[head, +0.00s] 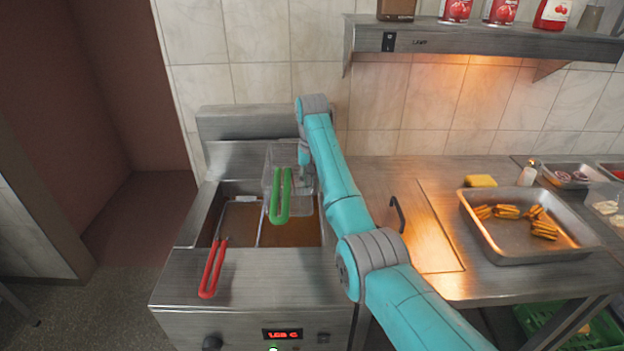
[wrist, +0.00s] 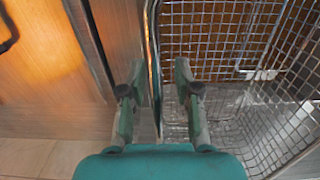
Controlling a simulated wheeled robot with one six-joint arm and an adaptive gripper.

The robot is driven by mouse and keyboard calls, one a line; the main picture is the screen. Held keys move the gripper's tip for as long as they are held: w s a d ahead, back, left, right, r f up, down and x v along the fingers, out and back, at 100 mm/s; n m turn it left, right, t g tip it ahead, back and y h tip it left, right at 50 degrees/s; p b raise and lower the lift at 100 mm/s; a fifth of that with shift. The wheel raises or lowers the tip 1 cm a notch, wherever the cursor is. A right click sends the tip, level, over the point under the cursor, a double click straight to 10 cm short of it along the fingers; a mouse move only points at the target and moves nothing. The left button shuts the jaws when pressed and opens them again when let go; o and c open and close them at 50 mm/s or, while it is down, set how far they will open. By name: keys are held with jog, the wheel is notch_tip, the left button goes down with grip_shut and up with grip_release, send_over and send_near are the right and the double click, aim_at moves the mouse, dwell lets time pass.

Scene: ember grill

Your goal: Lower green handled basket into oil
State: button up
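The green-handled basket (head: 270,175) is a wire mesh basket at the right rear of the fryer. It sits higher and farther back than the red-handled one, over brown oil (head: 290,234). Its green handle (head: 281,200) points toward the front. My gripper (head: 304,170) is at the basket's right side, partly hidden by my arm. In the wrist view my gripper (wrist: 161,80) has its fingers apart, one on each side of the basket's side wall. The mesh (wrist: 235,50) fills the right of that view. A visible gap remains between the fingers.
A red-handled basket (head: 211,268) sits in the fryer's left part. The fryer's front panel (head: 250,290) has a lit display. A metal counter with a tray (head: 560,252) of grilled food lies to the right. A lamp shelf (head: 480,42) hangs above.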

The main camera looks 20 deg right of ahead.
grip_shut()
jog(key=shift+o, duration=0.3)
grip_release()
